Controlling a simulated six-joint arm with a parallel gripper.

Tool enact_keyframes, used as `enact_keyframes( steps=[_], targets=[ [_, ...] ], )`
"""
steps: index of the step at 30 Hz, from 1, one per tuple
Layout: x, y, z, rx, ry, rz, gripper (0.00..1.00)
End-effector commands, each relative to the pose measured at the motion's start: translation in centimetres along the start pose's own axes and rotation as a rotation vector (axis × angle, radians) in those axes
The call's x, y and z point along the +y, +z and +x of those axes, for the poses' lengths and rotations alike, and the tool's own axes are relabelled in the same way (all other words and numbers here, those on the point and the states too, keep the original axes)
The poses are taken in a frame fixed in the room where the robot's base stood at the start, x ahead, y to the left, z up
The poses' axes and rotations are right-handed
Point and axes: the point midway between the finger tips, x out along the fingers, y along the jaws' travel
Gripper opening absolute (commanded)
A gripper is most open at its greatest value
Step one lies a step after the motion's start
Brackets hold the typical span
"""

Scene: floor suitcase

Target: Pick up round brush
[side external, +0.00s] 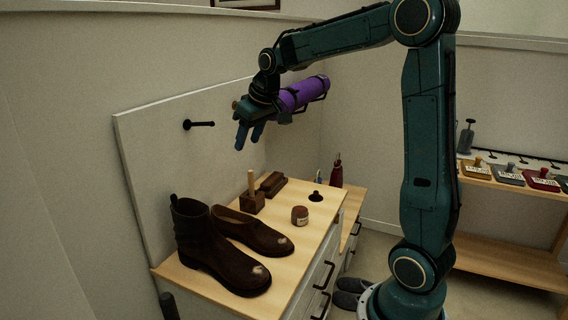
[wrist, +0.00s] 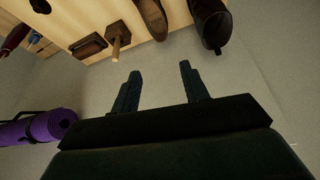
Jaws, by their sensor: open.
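I cannot tell for certain which item is the round brush. A small black round piece with a knob (side external: 315,196) stands near the cabinet top's right edge. A squat round brown item (side external: 300,215) with a pale label sits in front of it. A wooden block with an upright stick handle (side external: 252,200) stands near the back, also in the wrist view (wrist: 117,38). A brown block brush (side external: 272,184) lies beside it, also in the wrist view (wrist: 88,46). My gripper (side external: 247,140) is open and empty, above the cabinet's back edge; its fingers show in the wrist view (wrist: 160,72).
A dark boot (side external: 207,245) and a brown shoe (side external: 248,232) fill the front left of the wooden cabinet top (side external: 290,255). A red bottle (side external: 337,174) stands behind.

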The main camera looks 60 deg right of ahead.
Motion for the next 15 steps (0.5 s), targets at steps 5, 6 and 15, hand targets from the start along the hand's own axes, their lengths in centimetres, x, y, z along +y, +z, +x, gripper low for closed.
enact_keyframes(
  steps=[5, 6, 15],
  targets=[
    [4.2, -2.4, 3.8, -0.013, 0.009, 0.03, 0.45],
    [5.1, -2.8, 4.7, -0.015, 0.011, 0.036, 0.45],
    [12.2, -4.4, 11.0, -0.027, 0.02, 0.079, 0.45]
  ],
)
